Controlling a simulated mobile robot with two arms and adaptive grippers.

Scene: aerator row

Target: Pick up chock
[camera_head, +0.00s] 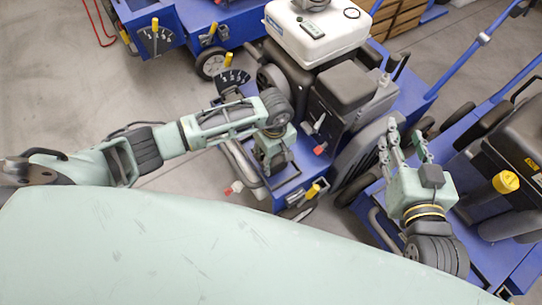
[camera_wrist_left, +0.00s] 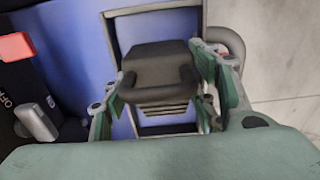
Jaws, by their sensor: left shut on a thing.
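The chock (camera_wrist_left: 158,72) is a dark grey block with ridges on its near side, seen in the left wrist view. It sits between the green fingers of my left gripper (camera_wrist_left: 165,95), which is shut on it. A grey rectangular frame on a blue deck surrounds it; I cannot tell whether it still touches the deck. In the head view my left gripper (camera_head: 273,162) points down over the front of the middle blue machine, and its hand largely hides the chock. My right gripper (camera_head: 402,145) is open and empty, fingers pointing up the picture, at the right.
The middle blue machine has a black engine (camera_head: 345,90) and a white tank (camera_head: 318,32). A red-tipped lever (camera_head: 319,148) and a yellow-capped part (camera_head: 312,191) stand close to my left gripper. Another blue machine (camera_head: 480,245) is at the right. Concrete floor (camera_head: 150,95) is clear at left.

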